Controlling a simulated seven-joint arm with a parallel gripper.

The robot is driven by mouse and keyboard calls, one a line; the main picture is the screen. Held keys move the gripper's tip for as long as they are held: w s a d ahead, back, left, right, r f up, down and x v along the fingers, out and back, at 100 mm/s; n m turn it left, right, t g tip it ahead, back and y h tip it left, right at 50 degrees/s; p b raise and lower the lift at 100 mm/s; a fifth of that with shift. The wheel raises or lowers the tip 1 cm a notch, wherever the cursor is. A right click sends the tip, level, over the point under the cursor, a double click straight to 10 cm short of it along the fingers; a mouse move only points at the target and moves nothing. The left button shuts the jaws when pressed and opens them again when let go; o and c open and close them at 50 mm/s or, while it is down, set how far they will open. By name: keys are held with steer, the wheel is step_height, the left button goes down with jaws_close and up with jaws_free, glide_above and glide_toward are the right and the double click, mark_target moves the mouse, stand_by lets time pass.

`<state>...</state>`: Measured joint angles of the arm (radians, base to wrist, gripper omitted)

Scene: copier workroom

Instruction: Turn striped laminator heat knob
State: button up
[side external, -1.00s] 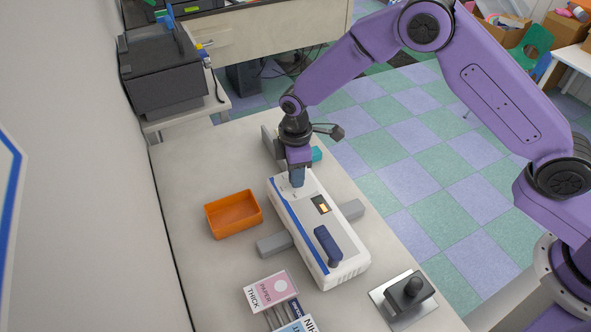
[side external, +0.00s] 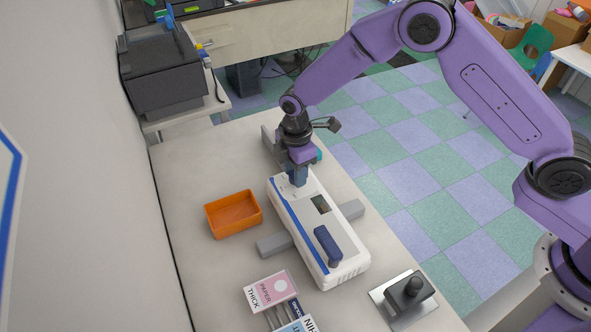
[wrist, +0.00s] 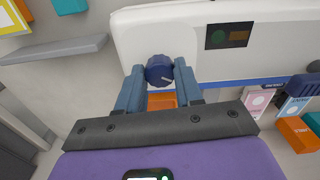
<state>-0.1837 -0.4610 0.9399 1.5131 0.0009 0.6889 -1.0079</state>
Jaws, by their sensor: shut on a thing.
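The white laminator (side external: 305,215) with a blue stripe lies on the table, and it also shows across the top of the wrist view (wrist: 205,60). My gripper (side external: 297,182) is at its far end, pointing down. In the wrist view, my gripper (wrist: 160,72) has its two blue-grey fingers shut on a dark blue ribbed knob (wrist: 159,71). The knob has a pale line pointing right and slightly down. My fingers hide the knob in the side view. A dark window (side external: 321,204) is on the laminator's top; in the wrist view the window (wrist: 228,36) shows dim green and orange shapes.
A dark blue handle (side external: 328,246) stands on the laminator's near half. Grey bars (side external: 275,244) stick out on both sides. An orange tray (side external: 233,213) is at the left, paper-type boxes (side external: 270,288) in front, and a black knobbed device (side external: 408,293) at the right.

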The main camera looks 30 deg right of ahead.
steer(key=o, duration=1)
steer(key=shift+o, duration=0.2)
step_height(320, 180, up, 18)
steer(key=shift+f, duration=0.25)
steer(key=s+d+m, duration=0.3)
steer(key=s+d, duration=0.9)
steer(key=s, duration=0.4)
steer(key=s+d+r+m, duration=0.1)
steer(key=s+d+m, duration=0.2)
steer(key=s+d, duration=0.8)
steer(key=s, duration=0.5)
steer(key=shift+d+r, duration=0.25)
steer(key=shift+d, duration=0.1)
